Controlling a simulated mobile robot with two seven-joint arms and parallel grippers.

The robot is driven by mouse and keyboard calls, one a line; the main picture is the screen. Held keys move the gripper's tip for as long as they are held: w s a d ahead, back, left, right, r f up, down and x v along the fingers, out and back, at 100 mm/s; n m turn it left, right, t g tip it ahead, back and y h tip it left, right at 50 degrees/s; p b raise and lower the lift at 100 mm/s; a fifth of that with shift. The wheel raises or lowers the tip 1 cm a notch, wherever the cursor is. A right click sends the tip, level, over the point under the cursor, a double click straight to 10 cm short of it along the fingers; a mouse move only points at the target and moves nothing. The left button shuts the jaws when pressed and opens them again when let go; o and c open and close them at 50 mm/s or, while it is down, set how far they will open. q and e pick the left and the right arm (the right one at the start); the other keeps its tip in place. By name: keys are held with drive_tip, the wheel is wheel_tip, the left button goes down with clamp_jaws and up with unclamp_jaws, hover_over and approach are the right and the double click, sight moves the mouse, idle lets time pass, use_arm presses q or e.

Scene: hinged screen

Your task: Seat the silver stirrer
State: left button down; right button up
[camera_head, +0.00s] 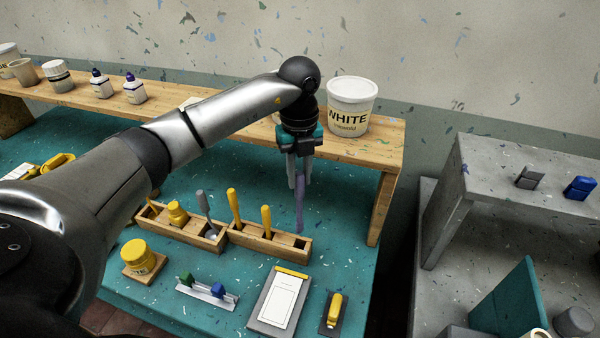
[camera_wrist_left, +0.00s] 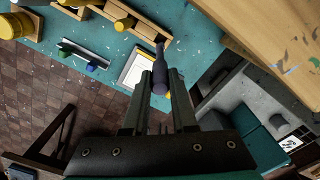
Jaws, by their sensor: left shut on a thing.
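My left gripper (camera_head: 299,172) is shut on a slim purplish-grey tool (camera_head: 300,205), which hangs upright with its lower end over the right end of the wooden rack (camera_head: 262,244). In the left wrist view the tool (camera_wrist_left: 159,72) shows dark between the fingers (camera_wrist_left: 160,88), its far end by the rack's end. Whether its tip touches the rack cannot be told. A grey-handled tool (camera_head: 204,207) leans tilted in the rack's left part. Which of the two is the silver stirrer is unclear. A dark square slot (camera_head: 300,244) shows at the rack's right end. My right gripper is not in view.
Two yellow-handled tools (camera_head: 234,205) stand in the rack. A yellow jar (camera_head: 138,255), a clipboard (camera_head: 281,300) and a yellow-topped block (camera_head: 335,310) lie in front. A wooden shelf (camera_head: 385,140) with a white tub (camera_head: 351,105) stands behind. A grey bench is at right.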

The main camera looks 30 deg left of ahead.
sight(300, 220)
use_arm(q)
drive_tip(key=shift+f+b, duration=0.3)
drive_tip(key=shift+f, duration=0.15)
drive_tip(key=shift+f+b, duration=0.55)
drive_tip(key=shift+f, duration=0.2)
drive_tip(key=shift+f+b, duration=0.75)
drive_tip(key=shift+f, duration=0.45)
drive_tip(key=shift+w+r, duration=0.1)
drive_tip(key=shift+r, duration=0.05)
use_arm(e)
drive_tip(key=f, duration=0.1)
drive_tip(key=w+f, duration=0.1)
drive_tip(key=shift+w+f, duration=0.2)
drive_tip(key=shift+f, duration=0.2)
use_arm(q)
drive_tip(key=shift+p, duration=0.3)
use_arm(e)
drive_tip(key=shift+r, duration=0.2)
use_arm(q)
drive_tip(key=shift+f, duration=0.2)
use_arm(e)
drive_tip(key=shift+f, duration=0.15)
use_arm(q)
drive_tip(key=shift+f+b, duration=2.2)
drive_tip(key=shift+f, duration=0.9)
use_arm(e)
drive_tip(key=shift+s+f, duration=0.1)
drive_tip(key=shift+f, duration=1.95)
